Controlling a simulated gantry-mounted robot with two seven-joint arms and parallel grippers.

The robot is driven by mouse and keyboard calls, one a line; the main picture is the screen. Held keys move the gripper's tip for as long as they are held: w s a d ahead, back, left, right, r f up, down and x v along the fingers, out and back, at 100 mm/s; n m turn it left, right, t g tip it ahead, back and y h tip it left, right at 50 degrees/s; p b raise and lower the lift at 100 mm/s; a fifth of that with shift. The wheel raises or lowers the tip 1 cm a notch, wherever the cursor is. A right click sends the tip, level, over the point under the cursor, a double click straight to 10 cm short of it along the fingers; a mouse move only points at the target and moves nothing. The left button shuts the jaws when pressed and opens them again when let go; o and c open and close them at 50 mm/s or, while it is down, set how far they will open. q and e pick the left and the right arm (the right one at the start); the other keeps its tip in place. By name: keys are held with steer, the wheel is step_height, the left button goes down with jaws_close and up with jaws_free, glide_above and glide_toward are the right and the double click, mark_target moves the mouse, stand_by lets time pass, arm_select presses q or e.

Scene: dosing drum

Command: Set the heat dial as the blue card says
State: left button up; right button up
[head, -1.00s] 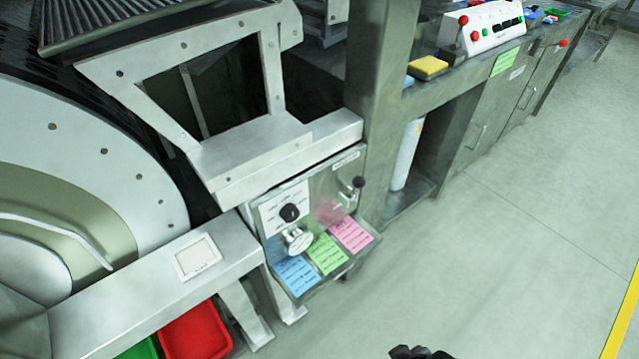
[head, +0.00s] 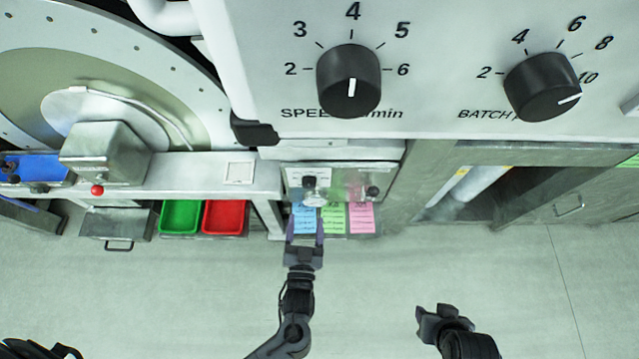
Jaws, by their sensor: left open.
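The small metal control box (head: 338,178) is at the middle. It bears a black dial (head: 309,182) on a white plate and a silver knob (head: 314,200) below it. Their markings are too small to read, so I cannot tell which is the heat dial. The blue card (head: 304,213) lies below the knob, left of the green and pink cards; its writing is unreadable. My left gripper (head: 305,232) is open, its two fingers pointing up toward the box and overlapping the blue card in the picture. My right gripper (head: 432,318) is low on the right, away from the box; its jaws are unclear.
A large white panel (head: 440,60) fills the top right, with a speed dial (head: 349,82) and a batch dial (head: 541,88). Green (head: 180,217) and red (head: 224,218) trays sit left of the box. A green card (head: 333,219) and pink card (head: 361,218) lie alongside. Floor below is clear.

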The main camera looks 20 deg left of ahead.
mark_target(309, 187)
arm_select(q)
steer(key=b+x, duration=0.1)
steer(key=x, duration=0.7)
steer(key=shift+w+a+b, duration=0.15)
steer(key=shift+w+b, duration=0.15)
steer(key=shift+b, duration=0.1)
steer(key=shift+x, duration=0.85)
steer(key=shift+c, duration=0.3)
steer(key=c, duration=1)
